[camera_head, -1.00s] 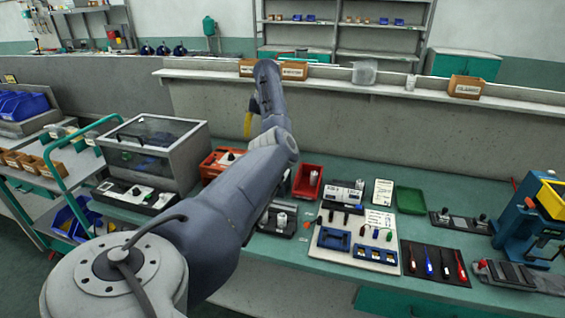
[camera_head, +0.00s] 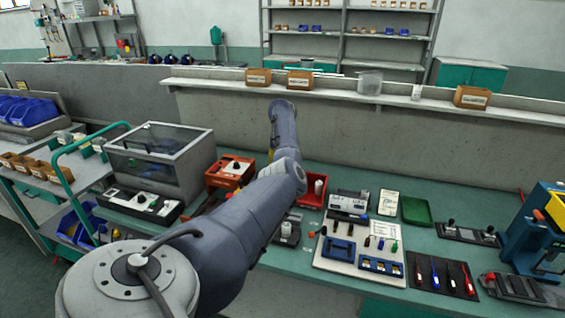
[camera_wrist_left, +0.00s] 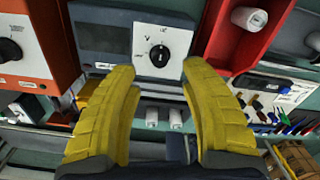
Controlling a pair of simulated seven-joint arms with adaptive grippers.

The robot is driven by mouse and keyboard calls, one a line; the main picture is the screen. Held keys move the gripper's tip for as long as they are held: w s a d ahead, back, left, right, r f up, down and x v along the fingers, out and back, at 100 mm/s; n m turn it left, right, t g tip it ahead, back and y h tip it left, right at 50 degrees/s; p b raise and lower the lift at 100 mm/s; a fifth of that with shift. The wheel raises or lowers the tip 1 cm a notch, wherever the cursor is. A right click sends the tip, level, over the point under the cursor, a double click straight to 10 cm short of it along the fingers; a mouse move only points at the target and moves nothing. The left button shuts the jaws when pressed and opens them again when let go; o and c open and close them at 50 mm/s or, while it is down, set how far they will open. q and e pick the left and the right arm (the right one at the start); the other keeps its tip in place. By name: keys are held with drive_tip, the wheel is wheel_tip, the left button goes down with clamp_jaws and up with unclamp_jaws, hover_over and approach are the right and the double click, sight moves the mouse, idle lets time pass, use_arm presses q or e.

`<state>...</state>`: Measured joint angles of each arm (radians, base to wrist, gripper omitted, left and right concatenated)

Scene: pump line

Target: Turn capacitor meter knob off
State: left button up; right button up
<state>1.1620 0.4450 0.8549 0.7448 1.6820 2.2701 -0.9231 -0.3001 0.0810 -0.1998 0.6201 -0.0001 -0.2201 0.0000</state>
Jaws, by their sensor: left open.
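A dark grey meter (camera_wrist_left: 100,38) with a white panel fills the upper middle of the left wrist view. Its round black knob (camera_wrist_left: 159,56) has a light pointer mark and a "V" printed beside it. My left gripper (camera_wrist_left: 158,68) is open, with its yellow fingers on either side of the knob and nothing between them; contact cannot be told. In the head view my left arm hides this meter and most of the gripper. An orange meter (camera_head: 229,174) with a black knob stands left of it, also in the left wrist view (camera_wrist_left: 28,45). No readable name tells which is the capacitor meter.
A red bin (camera_wrist_left: 233,50) holding a white cylinder stands close right of the grey meter. A glass-topped grey box (camera_head: 160,160) stands left of the orange meter. Screwdrivers on a dark mat (camera_head: 441,276) and a green tray (camera_head: 416,211) lie to the right.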

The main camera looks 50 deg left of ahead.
use_arm(q)
drive_tip(key=shift+f, duration=2.9)
drive_tip(key=shift+o, duration=0.2)
clamp_jaws()
